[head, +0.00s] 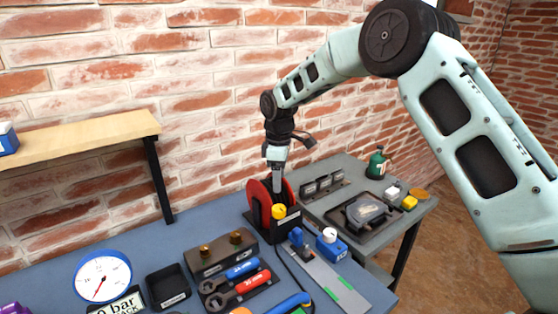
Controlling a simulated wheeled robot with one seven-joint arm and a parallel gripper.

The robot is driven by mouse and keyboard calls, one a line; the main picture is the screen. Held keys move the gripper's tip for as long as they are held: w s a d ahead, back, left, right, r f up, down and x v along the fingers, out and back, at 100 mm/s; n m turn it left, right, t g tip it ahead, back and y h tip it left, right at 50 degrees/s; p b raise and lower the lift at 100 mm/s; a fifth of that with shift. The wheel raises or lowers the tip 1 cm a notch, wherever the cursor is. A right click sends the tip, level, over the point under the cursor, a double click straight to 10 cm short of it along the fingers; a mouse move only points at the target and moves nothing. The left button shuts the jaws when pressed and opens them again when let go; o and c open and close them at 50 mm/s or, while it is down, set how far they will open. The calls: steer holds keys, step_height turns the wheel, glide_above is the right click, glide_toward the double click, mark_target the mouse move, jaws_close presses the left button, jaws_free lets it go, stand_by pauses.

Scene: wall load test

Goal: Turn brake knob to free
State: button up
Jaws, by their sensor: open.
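A red and black reel (258,204) stands on the blue-grey bench near its right end. A round yellow knob (279,211) sits on the front of the reel's black frame and looks like the brake knob. I cannot read its marking or its setting. My gripper (277,190) points down over the reel, just above and behind the yellow knob as seen here. Its jaws are open, and I see nothing held in them. The fingertips are partly lost against the dark reel, so I cannot tell whether they touch it.
A blue box with a white knob (330,235) stands right of the reel, beside a flat metal rail (325,275). Wrenches (240,285), a black block with brass fittings (222,254) and a gauge (103,277) lie left. A grey side table (400,226) holds a tray and a green can.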

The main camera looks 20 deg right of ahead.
step_height(320, 180, up, 7)
steer(key=shift+b, duration=0.45)
steer(key=s+a+r+m, duration=0.1)
steer(key=s+a, duration=0.4)
steer(key=s, duration=0.6)
steer(key=s+a+r+m, duration=0.1)
steer(key=s+a, duration=0.5)
steer(key=s, duration=0.5)
steer(key=s+d+f+m, duration=0.1)
steer(key=s+d, duration=0.1)
steer(key=s, duration=0.8)
steer(key=s+d+f+m, duration=0.2)
steer(key=s, duration=0.8)
steer(key=shift+d+f+y, duration=0.25)
steer(key=shift+f+y, duration=0.05)
